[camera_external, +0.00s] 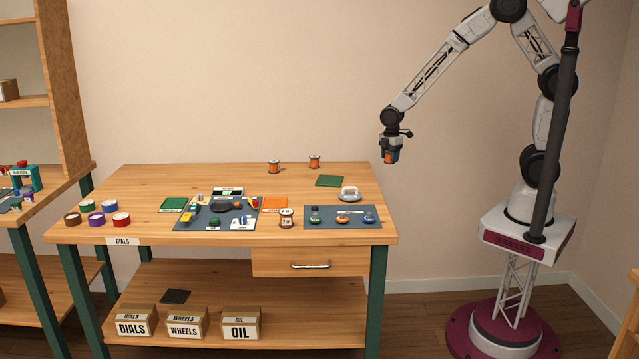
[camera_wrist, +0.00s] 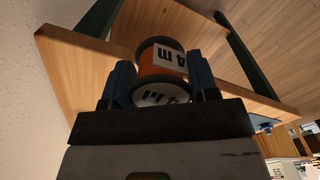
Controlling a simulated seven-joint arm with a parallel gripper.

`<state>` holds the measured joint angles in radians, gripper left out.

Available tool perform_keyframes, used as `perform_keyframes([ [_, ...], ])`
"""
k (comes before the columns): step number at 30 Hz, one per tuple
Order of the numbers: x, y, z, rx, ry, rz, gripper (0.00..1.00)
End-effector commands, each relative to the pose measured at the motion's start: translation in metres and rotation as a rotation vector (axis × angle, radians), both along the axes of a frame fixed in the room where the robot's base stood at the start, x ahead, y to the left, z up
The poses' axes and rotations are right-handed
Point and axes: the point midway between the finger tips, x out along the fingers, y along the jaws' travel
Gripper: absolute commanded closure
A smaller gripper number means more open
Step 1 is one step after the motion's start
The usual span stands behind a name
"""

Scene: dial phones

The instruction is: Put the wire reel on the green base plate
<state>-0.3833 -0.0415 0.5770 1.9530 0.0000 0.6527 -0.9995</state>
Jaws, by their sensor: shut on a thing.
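My gripper (camera_external: 391,152) is held in the air at the right end of the bench, above the tabletop's level. The reel sits between the two blue fingers. One dark green plate (camera_external: 329,181) lies flat and bare at the back right of the bench, left of my gripper. Another green plate (camera_external: 174,204) lies at the left, with a white label at its front. Two similar orange reels stand at the back, one left (camera_external: 273,167) and one right (camera_external: 314,161).
The wooden bench (camera_external: 140,182) has grey mats with small parts; one mat (camera_external: 365,222) is at the front right. A white coil-like item (camera_external: 349,193) stands behind it. A labelled reel (camera_external: 286,218) stands between the mats. Coloured rolls (camera_external: 96,219) are at the left.

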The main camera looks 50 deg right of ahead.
Motion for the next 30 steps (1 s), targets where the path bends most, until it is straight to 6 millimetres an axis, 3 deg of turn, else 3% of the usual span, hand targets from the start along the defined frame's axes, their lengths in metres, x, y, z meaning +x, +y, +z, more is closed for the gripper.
perform_keyframes([
  [17, 0.001, 0.007, 0.0, 0.0, 0.0, 0.001, 0.76],
  [23, 0.001, 0.031, 0.002, -0.001, 0.001, 0.002, 0.76],
  [30, 0.0, 0.081, 0.006, 0.0, -0.001, 0.001, 0.76],
])
